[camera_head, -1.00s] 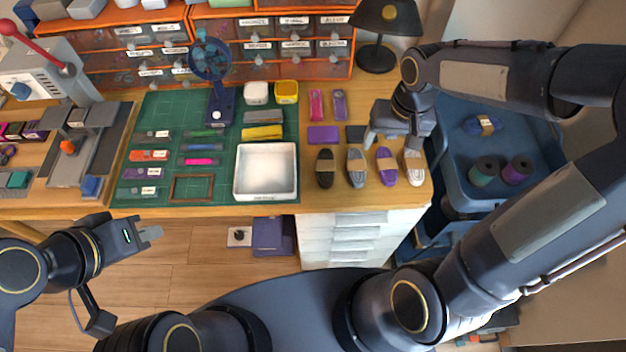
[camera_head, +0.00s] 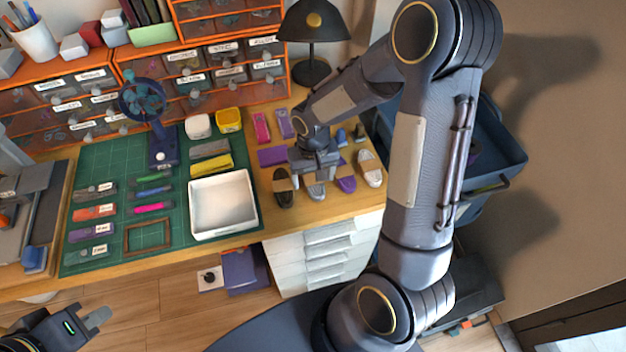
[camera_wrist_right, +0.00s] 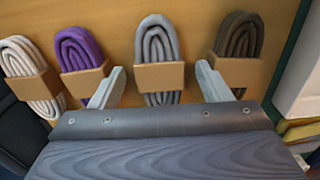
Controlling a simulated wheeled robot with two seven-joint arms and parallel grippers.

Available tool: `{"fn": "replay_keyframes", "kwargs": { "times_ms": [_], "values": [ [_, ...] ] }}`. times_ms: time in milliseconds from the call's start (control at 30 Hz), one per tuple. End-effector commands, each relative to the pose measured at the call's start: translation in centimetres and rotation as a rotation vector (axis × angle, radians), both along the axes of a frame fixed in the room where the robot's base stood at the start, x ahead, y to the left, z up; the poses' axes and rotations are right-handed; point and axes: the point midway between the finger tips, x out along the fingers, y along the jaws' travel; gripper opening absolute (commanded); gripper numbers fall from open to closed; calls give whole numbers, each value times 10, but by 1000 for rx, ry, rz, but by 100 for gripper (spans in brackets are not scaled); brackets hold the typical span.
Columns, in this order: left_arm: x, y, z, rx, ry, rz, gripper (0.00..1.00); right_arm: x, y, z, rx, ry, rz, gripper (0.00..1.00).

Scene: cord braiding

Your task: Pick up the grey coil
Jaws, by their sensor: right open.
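The grey coil (camera_wrist_right: 157,47) lies on the wooden desk with a tan paper band around its middle. It sits between a purple coil (camera_wrist_right: 80,49) and a dark brown coil (camera_wrist_right: 239,38). In the head view the grey coil (camera_head: 316,191) shows only partly, below my right gripper (camera_head: 315,182). In the right wrist view my right gripper (camera_wrist_right: 162,86) is open, one finger on each side of the grey coil's lower part, with nothing gripped. My left gripper (camera_head: 97,318) is at the lower left, away from the desk, with its jaw opening unclear.
A white coil (camera_wrist_right: 30,72) lies beyond the purple one. A white tray (camera_head: 223,232) sits on the green cutting mat (camera_head: 112,240) left of the coils. A black lamp (camera_head: 311,72) stands behind. Blue bins stand right of the desk.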

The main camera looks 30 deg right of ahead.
Motion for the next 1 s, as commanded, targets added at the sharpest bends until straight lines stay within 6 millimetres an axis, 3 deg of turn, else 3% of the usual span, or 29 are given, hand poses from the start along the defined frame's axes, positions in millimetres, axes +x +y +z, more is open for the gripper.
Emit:
{"fn": "replay_keyframes", "kwargs": {
  "times_ms": [167,533,833,1000],
  "values": [
    [0,0,0,0,0,0,0,0,0,0,0,0,0,68],
    [0,0,0,0,0,0,0,0,0,1,0,0,0,20],
    [0,0,0,0,0,0,0,0,0,3,0,-1,0,19],
    [0,0,2,0,0,0,0,1,0,17,0,-5,1,19]
  ]
}}
